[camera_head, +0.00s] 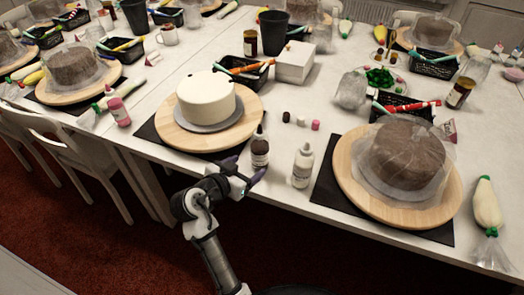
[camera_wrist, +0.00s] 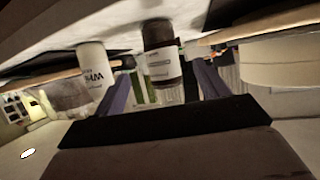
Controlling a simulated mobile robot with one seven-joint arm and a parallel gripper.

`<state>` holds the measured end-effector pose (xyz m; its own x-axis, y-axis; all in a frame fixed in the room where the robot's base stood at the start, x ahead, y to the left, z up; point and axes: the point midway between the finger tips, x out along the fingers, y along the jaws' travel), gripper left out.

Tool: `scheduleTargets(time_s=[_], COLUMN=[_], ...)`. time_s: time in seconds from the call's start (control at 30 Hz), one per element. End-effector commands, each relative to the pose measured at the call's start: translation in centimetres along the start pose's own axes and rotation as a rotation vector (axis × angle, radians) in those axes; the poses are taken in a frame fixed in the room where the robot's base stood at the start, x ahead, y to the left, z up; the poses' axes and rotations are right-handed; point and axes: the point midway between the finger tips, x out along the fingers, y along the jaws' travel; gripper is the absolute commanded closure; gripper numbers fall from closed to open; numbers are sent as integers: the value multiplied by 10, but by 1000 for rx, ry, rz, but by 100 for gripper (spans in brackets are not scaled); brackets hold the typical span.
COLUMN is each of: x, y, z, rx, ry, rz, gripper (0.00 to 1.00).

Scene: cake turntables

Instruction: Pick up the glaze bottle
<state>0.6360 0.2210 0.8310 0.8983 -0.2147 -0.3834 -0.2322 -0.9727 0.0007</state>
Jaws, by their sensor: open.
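A dark brown bottle (camera_head: 260,151) with a pale label stands upright near the table's front edge, and a white bottle (camera_head: 302,168) stands to its right. I cannot read which one is the glaze. My gripper (camera_head: 245,171) is open and empty at the front edge, just in front of the dark bottle. In the wrist view, the dark bottle (camera_wrist: 161,57) shows ahead between the two purple fingers of my gripper (camera_wrist: 163,86). The white bottle (camera_wrist: 93,68) is outside the left finger there. I cannot tell whether the dark bottle's body is between the fingertips.
A white cake (camera_head: 207,102) on a wooden turntable (camera_head: 174,132) stands left of the bottles. A wrapped brown cake (camera_head: 405,155) on another turntable (camera_head: 352,184) stands to the right. Small jars (camera_head: 301,120) sit behind the bottles. Little free room separates the two bottles.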

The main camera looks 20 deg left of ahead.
Motion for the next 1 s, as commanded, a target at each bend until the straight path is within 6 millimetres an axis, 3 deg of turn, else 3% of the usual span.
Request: scheduleTargets(time_s=[0.1, 0.37, 0.63, 0.93, 1.0], x=[20, 39, 78, 84, 84], y=[0, -1, -3, -3, -3], z=[-2, -3, -3, -1, -2], rx=[-2, -1, -1, 0, 0], ry=[0, 0, 0, 0, 0], rz=[2, 0, 0, -3, -3], gripper=[26, 26, 26, 26, 34])
